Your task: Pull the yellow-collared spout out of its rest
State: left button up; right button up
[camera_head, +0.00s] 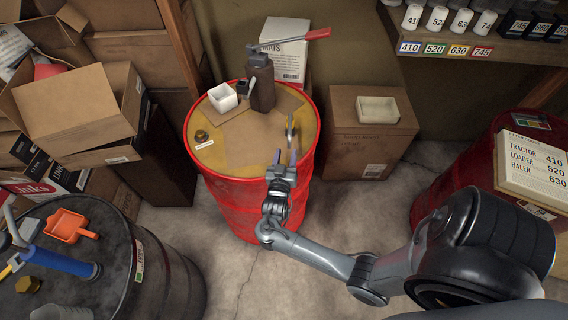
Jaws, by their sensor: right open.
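I cannot clearly pick out a yellow-collared spout or its rest. A small yellow part (11,268) shows at the left edge beside a blue tube (62,262) on the dark drum (150,270); I cannot tell if it is the collar. My right gripper (285,157) is open over the front right of the red drum (240,205), with nothing seen between its fingers. A grey curved piece (290,127) shows just beyond its fingertips.
An orange scoop (69,226) lies on the dark drum. Boxes crowd the left; a carton (365,150) stands right. Bare floor shows between the drums.

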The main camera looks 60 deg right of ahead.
aim_at(288, 142)
jog(key=shift+x, duration=3.6)
grip_shut()
